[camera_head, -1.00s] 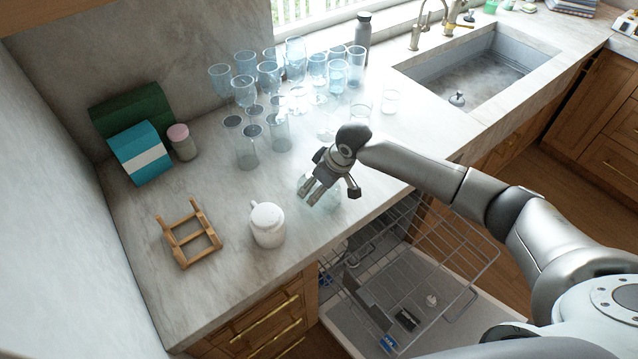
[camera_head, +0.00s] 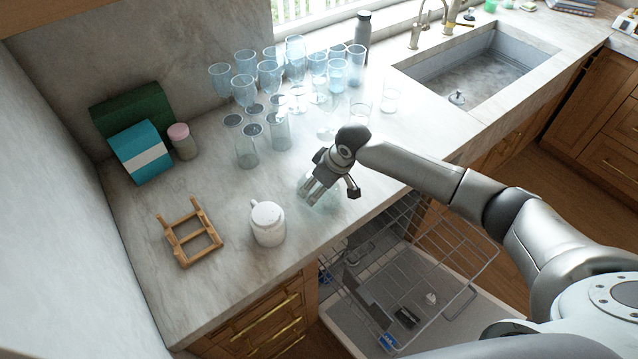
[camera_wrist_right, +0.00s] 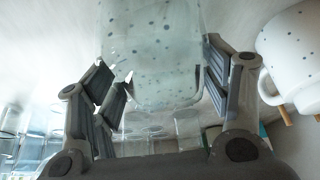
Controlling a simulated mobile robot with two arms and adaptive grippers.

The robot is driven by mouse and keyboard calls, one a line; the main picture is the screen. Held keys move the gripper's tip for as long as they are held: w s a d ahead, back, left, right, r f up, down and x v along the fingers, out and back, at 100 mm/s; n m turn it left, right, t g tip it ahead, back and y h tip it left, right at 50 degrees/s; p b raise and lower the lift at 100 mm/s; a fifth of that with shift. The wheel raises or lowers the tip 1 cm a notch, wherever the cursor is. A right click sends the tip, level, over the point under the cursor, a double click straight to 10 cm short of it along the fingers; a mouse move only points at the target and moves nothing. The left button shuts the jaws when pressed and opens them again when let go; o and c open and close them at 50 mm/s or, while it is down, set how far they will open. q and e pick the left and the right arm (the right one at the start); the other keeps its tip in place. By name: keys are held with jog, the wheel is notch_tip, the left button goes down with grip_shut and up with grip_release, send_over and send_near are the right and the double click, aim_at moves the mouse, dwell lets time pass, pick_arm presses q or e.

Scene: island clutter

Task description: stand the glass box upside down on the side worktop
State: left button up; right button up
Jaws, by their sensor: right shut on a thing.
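The glass box (camera_head: 322,198) is clear and faint in the head view, at the worktop's front edge below my right gripper (camera_head: 331,192). In the right wrist view the glass box (camera_wrist_right: 150,60) shows as a see-through body with dark dots between the two fingers of the right gripper (camera_wrist_right: 165,85). The right gripper is shut on it. I cannot tell whether the box touches the stone worktop (camera_head: 225,290), or which way its opening faces. My left gripper is not in view.
Several glasses (camera_head: 268,75) crowd the back. An open dishwasher rack (camera_head: 410,285) lies below the front edge. The worktop's front left is bare.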

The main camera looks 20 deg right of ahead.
jog(key=shift+f, duration=0.4)
dwell(0.3)
jog(key=o, duration=1.3)
jog(key=shift+o, duration=0.2)
jog(key=v, duration=1.2)
